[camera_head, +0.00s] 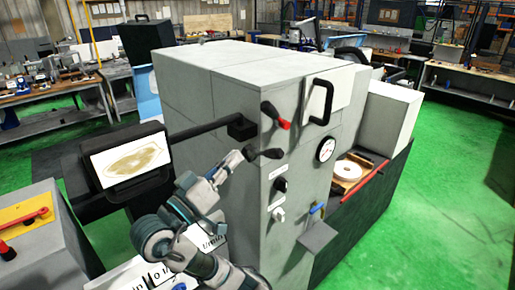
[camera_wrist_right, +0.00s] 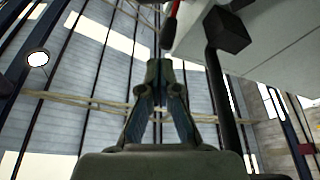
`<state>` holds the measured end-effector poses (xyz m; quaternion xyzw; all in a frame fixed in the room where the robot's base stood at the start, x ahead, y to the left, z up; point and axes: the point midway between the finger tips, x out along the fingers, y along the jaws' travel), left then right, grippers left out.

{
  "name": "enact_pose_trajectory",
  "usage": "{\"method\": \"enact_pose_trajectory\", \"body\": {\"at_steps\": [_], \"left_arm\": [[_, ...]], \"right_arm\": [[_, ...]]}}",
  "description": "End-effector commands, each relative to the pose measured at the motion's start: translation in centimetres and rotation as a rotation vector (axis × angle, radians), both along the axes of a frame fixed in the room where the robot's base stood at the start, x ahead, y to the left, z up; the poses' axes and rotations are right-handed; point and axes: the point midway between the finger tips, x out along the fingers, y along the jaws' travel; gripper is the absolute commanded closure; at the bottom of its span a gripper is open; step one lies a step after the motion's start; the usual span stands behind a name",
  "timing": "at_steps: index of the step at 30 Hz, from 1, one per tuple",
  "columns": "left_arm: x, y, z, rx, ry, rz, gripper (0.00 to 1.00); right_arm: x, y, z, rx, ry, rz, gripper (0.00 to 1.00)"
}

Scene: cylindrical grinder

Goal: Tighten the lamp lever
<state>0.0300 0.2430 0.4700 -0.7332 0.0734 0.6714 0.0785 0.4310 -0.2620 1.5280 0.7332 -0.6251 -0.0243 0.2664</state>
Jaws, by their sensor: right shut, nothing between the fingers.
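The upper lever (camera_head: 275,115) is black with a red tip and slants down to the right. My left gripper is not in view.
A black bracket (camera_head: 241,127) carries an arm to the screen (camera_head: 130,160) at left. A grey box with a red handle (camera_head: 24,220) stands at lower left. Green floor is open at right.

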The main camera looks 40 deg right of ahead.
Motion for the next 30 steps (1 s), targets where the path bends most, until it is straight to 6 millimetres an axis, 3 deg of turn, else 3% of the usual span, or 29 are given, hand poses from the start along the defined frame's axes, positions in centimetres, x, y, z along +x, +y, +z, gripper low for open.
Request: {"method": "enact_pose_trajectory", "body": {"at_steps": [6,10,23,30], "left_arm": [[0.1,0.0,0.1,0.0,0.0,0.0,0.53],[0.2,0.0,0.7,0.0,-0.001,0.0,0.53],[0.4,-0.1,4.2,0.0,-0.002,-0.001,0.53],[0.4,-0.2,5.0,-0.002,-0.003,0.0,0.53]], "right_arm": [[0.2,-0.2,0.0,-0.001,0.002,0.001,1.0],[0.5,-1.4,0.5,-0.001,0.002,-0.002,1.0],[2.3,-9.6,3.4,-0.004,0.002,-0.003,1.0],[1.0,-9.4,0.1,-0.003,0.003,0.001,1.0]]}}
